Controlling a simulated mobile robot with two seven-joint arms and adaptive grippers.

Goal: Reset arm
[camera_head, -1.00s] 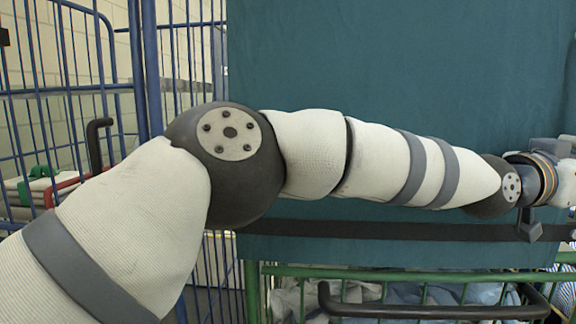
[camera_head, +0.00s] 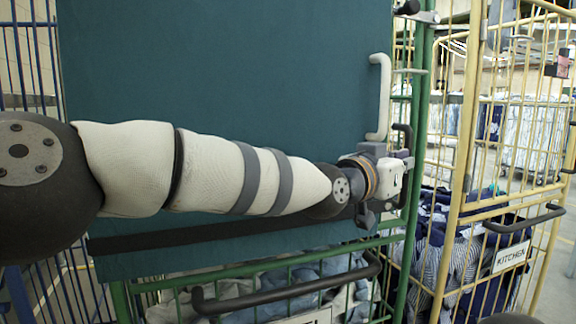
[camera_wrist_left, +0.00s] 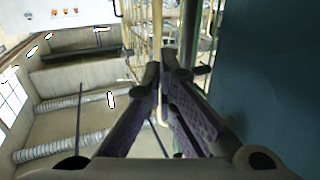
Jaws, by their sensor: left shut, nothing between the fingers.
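My left arm reaches across the head view from the left, in front of a teal bag panel (camera_head: 230,60). My left gripper (camera_head: 405,178) is at the end of that arm, by the right edge of the panel, close to a green cage frame. In the left wrist view its two dark fingers (camera_wrist_left: 163,75) lie together, with nothing seen between them. The teal panel fills the right side of that view, beside the fingers. My right gripper is not in view.
A green cage (camera_head: 255,283) with cloth inside stands below the panel. A pale handle (camera_head: 378,97) stands upright above my gripper. A yellow cage (camera_head: 467,140) with a KITCHEN sign (camera_head: 511,257) is at right, and a blue cage (camera_head: 30,55) at left.

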